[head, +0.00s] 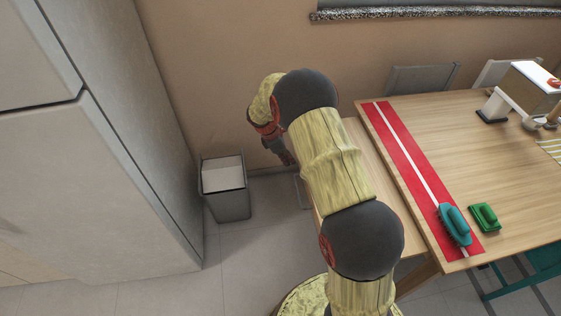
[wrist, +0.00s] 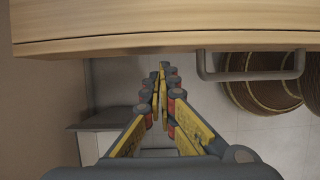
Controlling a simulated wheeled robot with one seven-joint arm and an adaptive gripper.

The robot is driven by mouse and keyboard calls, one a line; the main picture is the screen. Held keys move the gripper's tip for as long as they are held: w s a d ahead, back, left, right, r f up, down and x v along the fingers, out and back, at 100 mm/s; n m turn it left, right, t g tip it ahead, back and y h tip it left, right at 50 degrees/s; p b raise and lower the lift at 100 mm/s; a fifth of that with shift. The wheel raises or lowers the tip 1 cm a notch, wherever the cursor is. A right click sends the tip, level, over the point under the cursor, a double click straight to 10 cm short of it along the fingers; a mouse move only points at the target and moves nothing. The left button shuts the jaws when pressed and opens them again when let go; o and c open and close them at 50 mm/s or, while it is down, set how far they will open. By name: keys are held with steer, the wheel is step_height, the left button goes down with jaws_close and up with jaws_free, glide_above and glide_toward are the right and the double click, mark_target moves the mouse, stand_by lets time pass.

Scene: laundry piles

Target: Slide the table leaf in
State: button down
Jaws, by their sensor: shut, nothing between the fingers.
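The table leaf (head: 365,152) is a light wood panel sticking out from the left end of the table (head: 455,150), at a slightly lower level. My arm hides much of it. In the wrist view the leaf's edge (wrist: 150,38) runs across the top, with a grey bar handle (wrist: 250,75) right of my fingers. My gripper (head: 287,158) is beyond the leaf's left side in the head view. In the wrist view my gripper (wrist: 162,75) is shut and empty, its fingertips just below the leaf's edge in the picture. I cannot tell whether they touch it.
A red runner with a white stripe (head: 395,140) crosses the table end, with a teal brush (head: 454,225) on it and a green brush (head: 485,217) beside it. A grey bin (head: 228,200) stands left by the wall. Woven baskets (wrist: 260,95) show right in the wrist view.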

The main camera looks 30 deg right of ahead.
mark_target(365, 147)
steer(key=shift+s+d, duration=0.15)
steer(key=shift+d, duration=0.3)
steer(key=shift+d, duration=0.1)
steer(key=s+d+p, duration=0.2)
steer(key=d+p, duration=0.1)
steer(key=d, duration=0.6)
steer(key=s+d+p, duration=0.3)
steer(key=d+p, duration=0.1)
steer(key=d, duration=0.6)
steer(key=s+d+p, duration=0.3)
steer(key=d, duration=0.7)
steer(key=shift+s+d+p, duration=0.2)
steer(key=shift+p, duration=0.1)
